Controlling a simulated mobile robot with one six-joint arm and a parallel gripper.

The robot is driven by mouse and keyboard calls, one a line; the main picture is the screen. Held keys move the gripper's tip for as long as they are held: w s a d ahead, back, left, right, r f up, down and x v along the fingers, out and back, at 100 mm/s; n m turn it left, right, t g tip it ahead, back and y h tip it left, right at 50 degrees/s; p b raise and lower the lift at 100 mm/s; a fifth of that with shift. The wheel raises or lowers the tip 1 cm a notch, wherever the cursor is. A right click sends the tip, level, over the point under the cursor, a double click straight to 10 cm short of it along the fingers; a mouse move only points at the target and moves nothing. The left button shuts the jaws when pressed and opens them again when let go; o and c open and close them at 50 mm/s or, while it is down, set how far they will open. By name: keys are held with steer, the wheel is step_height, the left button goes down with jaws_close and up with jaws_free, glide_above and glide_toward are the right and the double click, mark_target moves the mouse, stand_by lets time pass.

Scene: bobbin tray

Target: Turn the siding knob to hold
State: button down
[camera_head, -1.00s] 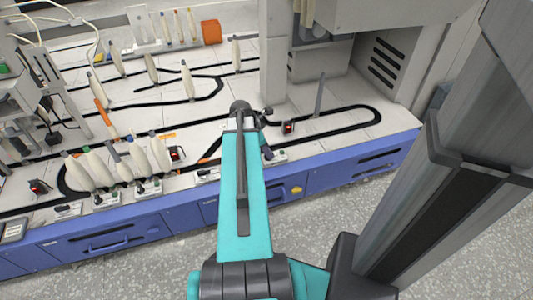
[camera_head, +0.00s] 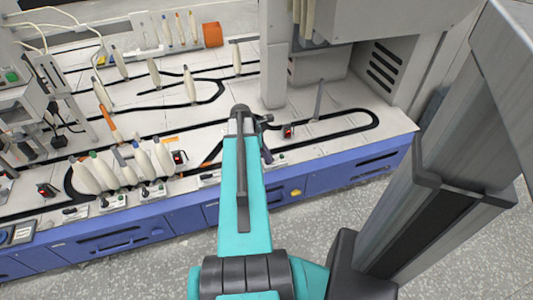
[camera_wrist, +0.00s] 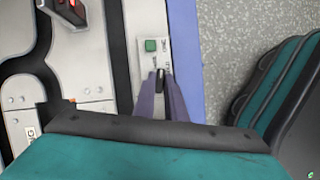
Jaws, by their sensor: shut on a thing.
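In the head view my gripper (camera_head: 267,155) is at the panel on the table's front edge, and my arm hides most of the knob.
Several pale bobbins (camera_head: 87,178) stand in a row at the left along the black track. A grey column (camera_head: 274,60) rises behind. Blue drawers (camera_head: 325,178) front the table.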

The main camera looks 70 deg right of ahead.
steer(key=m+p, duration=0.1)
steer(key=p, duration=0.1)
steer(key=m+y+p, duration=0.1)
steer(key=m+p, duration=0.2)
steer(key=p, duration=0.1)
steer(key=shift+s+d+r+g+y, duration=0.15)
steer(key=shift+s+r+g+y, duration=0.05)
steer(key=shift+s+g+y, duration=0.1)
steer(key=m+y+p, duration=0.1)
steer(key=m+p, duration=0.3)
steer(key=shift+d, duration=0.1)
steer(key=m+y+p, duration=0.1)
steer(key=m+p, duration=0.2)
steer(key=shift+m+t+y, duration=0.3)
steer(key=shift+t+y, duration=0.1)
steer(key=shift+f+m+t+y+p, duration=0.1)
steer(key=shift+m+t+y+p, duration=0.25)
steer(key=shift+m, duration=0.55)
steer(key=shift+f+m+t+y+p, duration=0.15)
steer(key=shift+m+p, duration=0.4)
steer(key=shift+m, duration=0.35)
steer(key=c, duration=1.8)
jaws_free()
steer(key=shift+w, duration=0.1)
